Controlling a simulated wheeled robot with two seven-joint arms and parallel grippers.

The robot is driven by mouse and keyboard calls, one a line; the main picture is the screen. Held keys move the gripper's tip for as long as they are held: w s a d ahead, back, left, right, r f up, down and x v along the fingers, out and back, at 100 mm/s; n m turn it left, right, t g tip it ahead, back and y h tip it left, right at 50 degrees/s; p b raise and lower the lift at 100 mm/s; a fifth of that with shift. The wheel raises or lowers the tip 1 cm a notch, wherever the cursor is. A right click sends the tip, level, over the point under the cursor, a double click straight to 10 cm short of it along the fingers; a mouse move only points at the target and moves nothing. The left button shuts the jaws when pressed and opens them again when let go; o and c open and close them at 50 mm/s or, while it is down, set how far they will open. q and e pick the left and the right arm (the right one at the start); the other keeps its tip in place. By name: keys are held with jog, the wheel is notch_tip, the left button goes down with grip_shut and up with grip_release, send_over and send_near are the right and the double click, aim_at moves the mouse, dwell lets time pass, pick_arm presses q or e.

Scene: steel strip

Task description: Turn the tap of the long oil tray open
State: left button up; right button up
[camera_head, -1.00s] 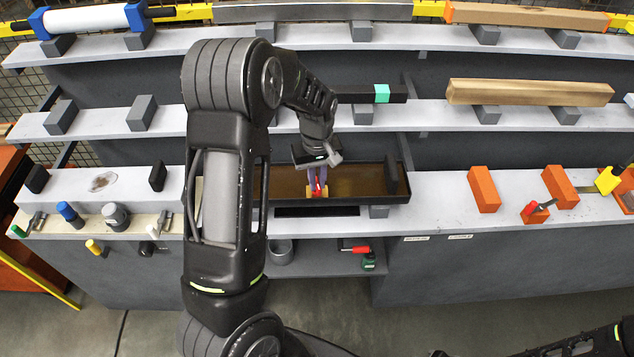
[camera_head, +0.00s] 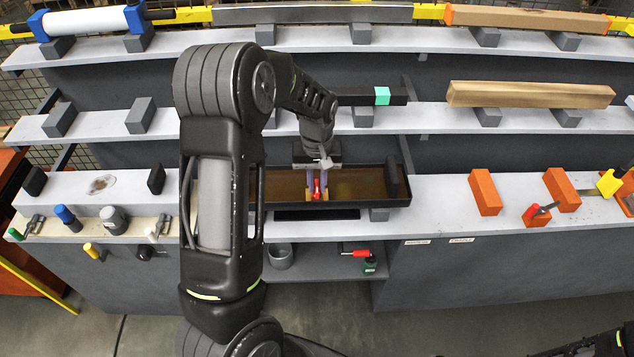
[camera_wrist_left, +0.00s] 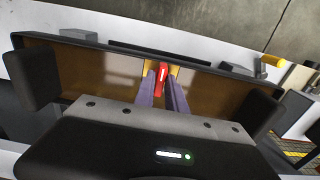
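The long oil tray (camera_head: 384,203) is a dark, narrow tray with brown oil on the lower shelf, and it fills much of the left wrist view (camera_wrist_left: 92,42). A red tap handle (camera_head: 317,187) shows at its front middle; in the left wrist view the red handle (camera_wrist_left: 162,72) is between my fingers. My left gripper (camera_head: 317,195) reaches down over the tray, with purple fingers and yellowish tips on either side of the handle. The fingers are close to the handle; whether they press on it I cannot tell. My right gripper is not in view.
Blue (camera_head: 66,215) and grey (camera_head: 112,218) valve-like parts stand at the left. Orange blocks (camera_head: 485,193) stand on the shelf at the right. A grey cup (camera_head: 281,256) and a red-handled green item (camera_head: 368,262) are below. A wooden bar (camera_head: 530,93) lies on the middle shelf.

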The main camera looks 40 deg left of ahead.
aim_at(317, 186)
pick_arm(q)
jog(key=o, duration=0.3)
jog(key=shift+r, duration=0.1)
notch_tip(317, 186, up, 8)
jog(key=shift+f+b, duration=0.2)
jog(key=shift+b, duration=0.15)
jog(key=shift+f, duration=0.1)
dwell(0.5)
